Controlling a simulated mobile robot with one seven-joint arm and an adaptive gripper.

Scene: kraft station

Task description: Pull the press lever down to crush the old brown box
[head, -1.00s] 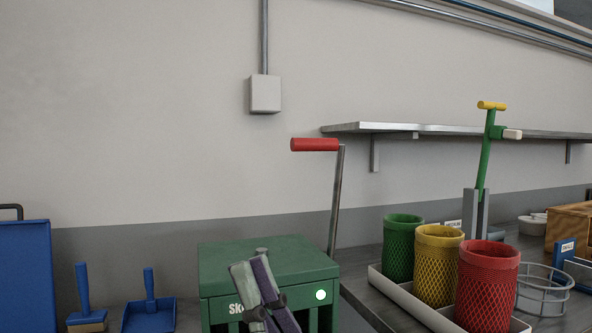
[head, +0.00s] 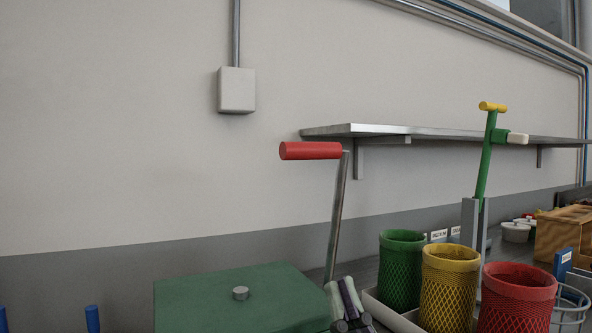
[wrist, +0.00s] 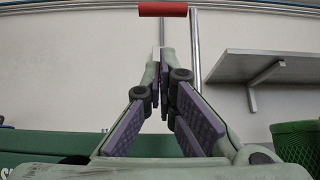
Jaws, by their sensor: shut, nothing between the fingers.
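The press lever is a tilted metal rod with a red handle (head: 310,151), raised above the green press box (head: 222,300). The red handle also shows in the wrist view (wrist: 163,9), at the top, beyond the fingertips. My gripper (head: 345,285) is at the bottom of the head view, in front of the lever's lower rod and at the press's right side, well below the handle. In the wrist view my gripper (wrist: 164,58) is shut and empty, its tips pointing toward the handle and apart from it. The old brown box is not visible; the inside of the press is out of view.
Green (head: 402,258), yellow (head: 448,285) and red (head: 515,300) mesh baskets stand close right of my gripper. A metal shelf (head: 430,131) juts from the wall behind. A green lever with a yellow grip (head: 491,107) stands farther right. The air around the red handle looks clear.

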